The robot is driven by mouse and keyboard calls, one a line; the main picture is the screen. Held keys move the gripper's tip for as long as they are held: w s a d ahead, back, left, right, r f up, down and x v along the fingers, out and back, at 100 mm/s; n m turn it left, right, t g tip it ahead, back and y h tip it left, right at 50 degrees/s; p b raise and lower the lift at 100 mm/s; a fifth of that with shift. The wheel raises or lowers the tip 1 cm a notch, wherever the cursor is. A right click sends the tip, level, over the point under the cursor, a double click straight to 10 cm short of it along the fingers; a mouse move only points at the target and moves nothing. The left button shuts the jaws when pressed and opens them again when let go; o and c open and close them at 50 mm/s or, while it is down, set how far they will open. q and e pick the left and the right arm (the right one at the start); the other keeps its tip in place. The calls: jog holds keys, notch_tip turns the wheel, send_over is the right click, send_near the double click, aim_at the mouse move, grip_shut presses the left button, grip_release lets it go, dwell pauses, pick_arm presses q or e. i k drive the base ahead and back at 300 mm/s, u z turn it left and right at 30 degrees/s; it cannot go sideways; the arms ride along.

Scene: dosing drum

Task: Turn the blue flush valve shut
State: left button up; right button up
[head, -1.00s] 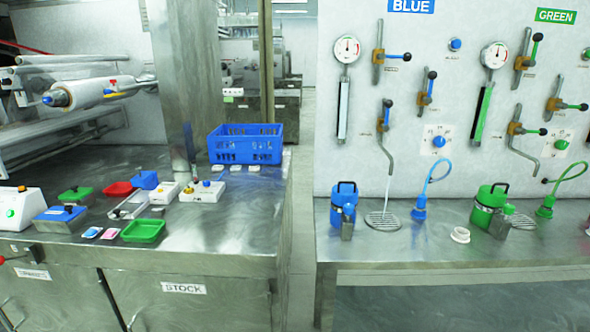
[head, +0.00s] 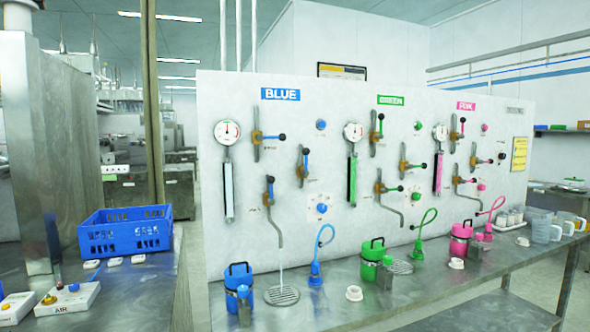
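Below the BLUE sign (head: 281,93), several lever valves sit on the white wall panel, their small labels too small to read, so I cannot tell which is the flush valve. The upper valve (head: 257,136) has its blue lever pointing right. The right-hand valve (head: 303,169) has its lever upright. The lower valve (head: 269,192) has an upright, black-tipped lever and a bent spout (head: 277,228). A thin pale stream (head: 281,265) runs from that spout down to a round drain grate (head: 282,295). Neither of my grippers is in view.
A blue canister (head: 238,276) and a blue hose nozzle (head: 315,276) flank the grate. GREEN and PINK stations stand further right. A blue crate (head: 125,232) sits on the left bench, with a floor gap between the benches.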

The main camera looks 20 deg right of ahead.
aim_at(305, 151)
jog(key=k, duration=0.6)
jog(key=u, duration=0.35)
jog(key=i, duration=1.7)
jog(key=z, duration=1)
